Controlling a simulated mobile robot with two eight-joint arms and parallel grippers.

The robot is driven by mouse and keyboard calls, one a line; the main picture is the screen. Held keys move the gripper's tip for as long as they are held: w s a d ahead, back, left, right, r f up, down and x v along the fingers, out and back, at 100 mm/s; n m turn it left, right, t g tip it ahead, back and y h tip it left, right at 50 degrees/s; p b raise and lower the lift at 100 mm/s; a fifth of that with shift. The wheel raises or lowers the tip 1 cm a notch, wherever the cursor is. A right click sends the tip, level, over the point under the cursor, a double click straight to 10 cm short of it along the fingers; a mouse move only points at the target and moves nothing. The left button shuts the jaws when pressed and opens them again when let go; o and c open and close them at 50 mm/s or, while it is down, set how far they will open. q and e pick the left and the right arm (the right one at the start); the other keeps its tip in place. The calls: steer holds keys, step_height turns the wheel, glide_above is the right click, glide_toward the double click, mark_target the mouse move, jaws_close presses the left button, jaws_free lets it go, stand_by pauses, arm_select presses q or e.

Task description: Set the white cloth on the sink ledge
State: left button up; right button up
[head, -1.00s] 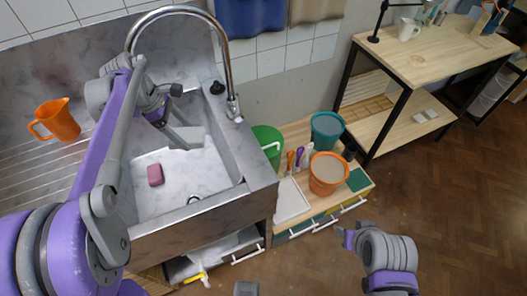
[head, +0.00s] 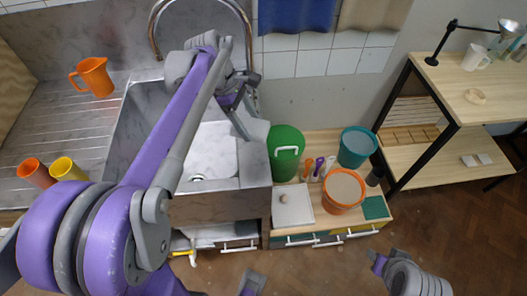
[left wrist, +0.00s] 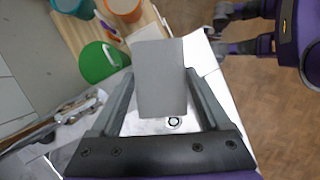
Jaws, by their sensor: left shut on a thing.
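My left gripper (head: 243,128) is shut on a flat, pale grey-white piece (head: 257,130), which I take to be the white cloth. It hangs over the right side of the sink. In the left wrist view the cloth (left wrist: 160,80) looks grey and sits between the two fingers, with the basin and its drain (left wrist: 174,122) beyond. The sink ledge (head: 255,168) is the grey marble rim right of the basin (head: 212,155). Whether the cloth touches it I cannot tell. My right gripper (head: 378,262) is low at the right, away from the sink; its opening is unclear.
A green bucket (head: 286,150) stands just right of the ledge. Beyond are a teal bucket (head: 357,146), an orange bucket (head: 343,190) and a white board (head: 293,206) on a low wooden bench. The faucet (head: 157,25) arches behind my left arm. An orange jug (head: 93,77) stands left.

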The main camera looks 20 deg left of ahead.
mark_target(256, 153)
arm_select(q)
steer(key=shift+d+f, duration=0.15)
steer(key=shift+f, duration=0.05)
step_height(256, 153, down, 10)
steer(key=shift+r+b, duration=0.15)
steer(key=shift+b, duration=0.15)
steer(key=o, duration=1.3)
